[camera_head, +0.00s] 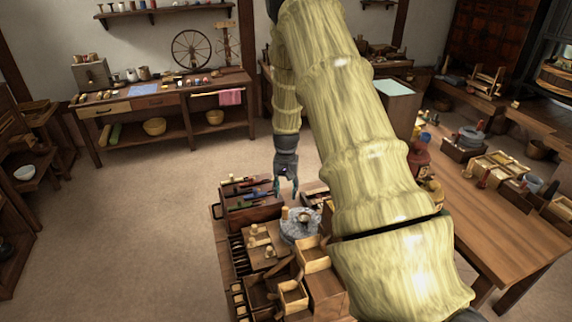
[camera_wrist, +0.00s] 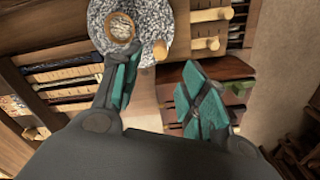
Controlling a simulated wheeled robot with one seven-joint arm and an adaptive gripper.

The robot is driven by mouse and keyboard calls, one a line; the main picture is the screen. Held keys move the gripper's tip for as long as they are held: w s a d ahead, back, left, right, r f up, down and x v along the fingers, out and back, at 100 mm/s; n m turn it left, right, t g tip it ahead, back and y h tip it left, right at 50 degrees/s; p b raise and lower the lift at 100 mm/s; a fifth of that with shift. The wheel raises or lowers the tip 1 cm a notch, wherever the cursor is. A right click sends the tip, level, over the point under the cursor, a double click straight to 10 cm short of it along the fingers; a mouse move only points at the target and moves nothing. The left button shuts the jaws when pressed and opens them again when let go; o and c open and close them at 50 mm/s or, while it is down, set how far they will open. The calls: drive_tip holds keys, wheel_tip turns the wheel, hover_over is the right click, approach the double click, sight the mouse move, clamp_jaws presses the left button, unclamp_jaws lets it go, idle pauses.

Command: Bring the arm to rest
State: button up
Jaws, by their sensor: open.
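My gripper (camera_head: 286,186) points down above a low wooden bench with trays and a round grey stone quern. In the wrist view my gripper (camera_wrist: 158,92) has its two teal-padded fingers spread apart, with nothing between them. The stone quern (camera_head: 299,227) lies just in front of and below the fingertips. It also shows in the wrist view (camera_wrist: 155,18), at the top, with grain in its round opening. My arm, in a pale yellow sleeve, crosses the head view and hides part of the bench and the right table.
A wooden tool tray (camera_head: 247,216) with coloured handles stands left of the quern. Small wooden boxes (camera_head: 293,297) crowd the bench front. A long table (camera_head: 500,240) with several items stands at right. The floor (camera_head: 130,220) at left is clear.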

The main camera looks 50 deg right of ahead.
drive_tip(key=shift+r, duration=0.45)
idle(0.3)
drive_tip(key=s+a+f+n+p, duration=0.1)
drive_tip(key=s+a+f+n, duration=0.1)
drive_tip(key=a+f, duration=0.5)
drive_tip(key=s+a+f+n+p, duration=0.1)
drive_tip(key=s+a+f, duration=0.25)
drive_tip(key=a, duration=0.75)
drive_tip(key=s+a+f+n, duration=0.1)
drive_tip(key=s+a+f, duration=0.1)
drive_tip(key=a, duration=0.4)
drive_tip(key=s+a+f+n, duration=0.1)
drive_tip(key=s+a+f, duration=0.1)
drive_tip(key=s+a, duration=0.3)
drive_tip(key=s+a+f+n+p, duration=0.1)
drive_tip(key=s+a+f, duration=0.1)
drive_tip(key=s+a, duration=0.2)
drive_tip(key=shift+a+n, duration=0.3)
drive_tip(key=shift+a, duration=1.2)
drive_tip(key=s+a, duration=0.5)
drive_tip(key=s+d+f+n+b, duration=0.2)
drive_tip(key=s+f, duration=0.3)
drive_tip(key=s, duration=0.7)
drive_tip(key=shift+f+n+b, duration=0.15)
drive_tip(key=shift+n+b, duration=0.5)
drive_tip(key=shift+n, duration=0.05)
drive_tip(key=shift+s, duration=0.1)
